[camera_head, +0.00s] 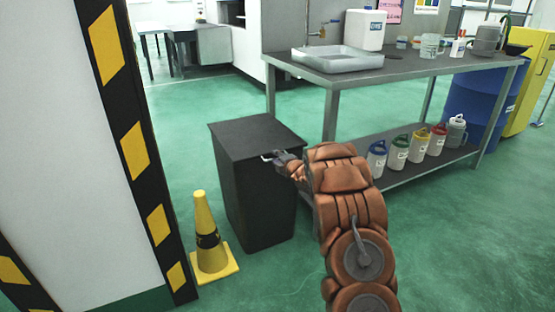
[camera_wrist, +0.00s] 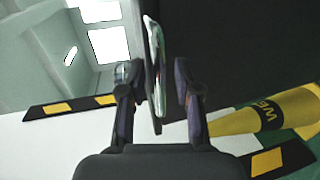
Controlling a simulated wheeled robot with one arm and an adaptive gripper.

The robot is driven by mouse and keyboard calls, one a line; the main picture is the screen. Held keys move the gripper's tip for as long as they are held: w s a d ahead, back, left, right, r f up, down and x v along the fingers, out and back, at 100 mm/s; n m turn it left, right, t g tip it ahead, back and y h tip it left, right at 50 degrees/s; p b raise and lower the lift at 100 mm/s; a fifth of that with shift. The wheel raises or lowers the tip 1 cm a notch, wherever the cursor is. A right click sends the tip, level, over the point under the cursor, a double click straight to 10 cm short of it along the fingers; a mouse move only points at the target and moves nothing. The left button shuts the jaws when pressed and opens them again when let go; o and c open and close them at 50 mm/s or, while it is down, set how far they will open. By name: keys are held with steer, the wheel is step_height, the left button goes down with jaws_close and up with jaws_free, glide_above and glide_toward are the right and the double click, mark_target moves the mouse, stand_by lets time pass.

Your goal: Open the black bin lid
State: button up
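The black bin (camera_head: 258,200) stands on the floor left of the workbench, and its flat lid (camera_head: 248,135) is shut. A small silver handle (camera_head: 267,156) shows at the bin's upper front edge. In the wrist view the handle (camera_wrist: 154,45) is a thin metal bar between my fingers, beside the dark bin surface (camera_wrist: 240,45). My gripper (camera_head: 281,159) is at the handle. In the wrist view my gripper (camera_wrist: 159,78) has its fingers apart on either side of the bar, with a gap on the right. Contact on the left cannot be told.
A yellow cone (camera_head: 204,240) stands left of the bin, close to a striped pillar (camera_head: 135,150). The metal workbench (camera_head: 420,66) stands right of the bin, with several jugs on its lower shelf (camera_head: 400,182). Green floor is free behind the bin.

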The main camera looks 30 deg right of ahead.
jaws_close()
stand_by(0.5)
